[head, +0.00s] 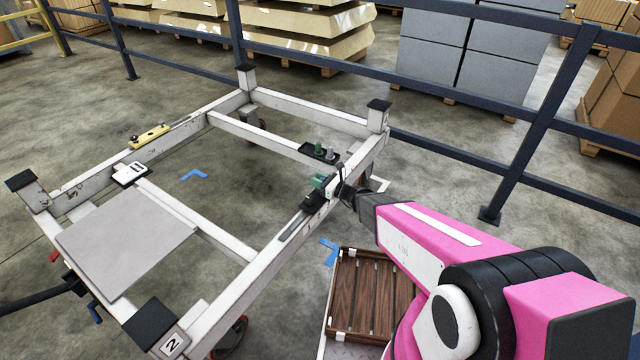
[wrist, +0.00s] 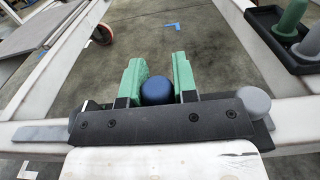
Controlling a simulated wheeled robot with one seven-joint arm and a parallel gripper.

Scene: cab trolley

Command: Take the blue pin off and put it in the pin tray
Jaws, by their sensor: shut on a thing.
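The blue pin (wrist: 157,91) shows its round head between the green fingers of my gripper (wrist: 157,78) in the wrist view. My gripper is shut on it, at the trolley's near right rail. I cannot tell whether the pin's lower end is still in the rail. In the head view my gripper (head: 322,182) is over that rail and the blue pin is hidden. The black pin tray (head: 306,150) is just beyond it on a cross rail. It holds a green pin (wrist: 291,17) and a grey pin (wrist: 311,44).
Another grey pin (wrist: 255,103) stands right of my gripper. The white trolley frame (head: 260,235) has black-capped corner posts (head: 379,105). A dark railing (head: 480,175) runs behind the trolley.

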